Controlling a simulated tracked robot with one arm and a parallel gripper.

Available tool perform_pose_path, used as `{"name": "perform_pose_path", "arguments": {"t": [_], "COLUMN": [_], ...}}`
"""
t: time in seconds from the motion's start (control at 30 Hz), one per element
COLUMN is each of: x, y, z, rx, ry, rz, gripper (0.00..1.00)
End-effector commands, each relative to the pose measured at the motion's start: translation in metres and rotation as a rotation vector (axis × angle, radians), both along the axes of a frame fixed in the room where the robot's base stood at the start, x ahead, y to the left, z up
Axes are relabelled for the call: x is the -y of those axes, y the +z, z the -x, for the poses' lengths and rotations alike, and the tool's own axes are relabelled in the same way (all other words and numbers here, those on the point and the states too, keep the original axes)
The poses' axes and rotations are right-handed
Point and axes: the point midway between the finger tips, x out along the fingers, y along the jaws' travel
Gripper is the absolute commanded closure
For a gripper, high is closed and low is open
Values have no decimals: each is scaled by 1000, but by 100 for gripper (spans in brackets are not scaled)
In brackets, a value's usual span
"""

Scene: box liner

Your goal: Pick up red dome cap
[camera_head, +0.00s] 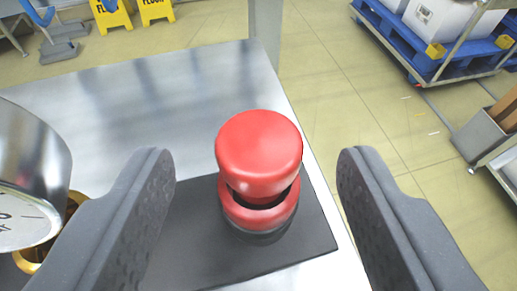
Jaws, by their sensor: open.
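The red dome cap (258,147) sits in the middle of the camera view, on top of a red ring-like part (240,214) with a dark base. A dark gap shows between the cap and the part below it at the front. My gripper (254,172) is open, with one dark grey finger on each side of the cap. Clear space shows between each finger and the cap, and neither finger appears to touch it.
The red parts stand on a black mat (190,228) on a shiny metal table (195,90), near its right edge. A metal scale-like object (30,175) with a dial stands at the left. Beyond lie tiled floor, yellow floor signs (110,14) and a blue pallet (400,38).

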Motion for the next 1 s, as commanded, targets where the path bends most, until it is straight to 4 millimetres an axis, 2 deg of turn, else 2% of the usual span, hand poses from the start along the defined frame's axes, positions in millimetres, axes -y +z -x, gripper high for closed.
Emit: {"name": "perform_pose_path", "arguments": {"t": [0.4,0.7,0.73,0.9,1.0], "x": [-2,-3,-3,-3,-3], "y": [-19,-21,-21,-21,-21], "z": [-39,-44,-44,-44,-44], "rx": [-2,-2,-2,-1,-1], "ry": [0,0,0,0,0], "rz": [0,-1,-1,0,0], "gripper": [46,46,49,94,94]}}
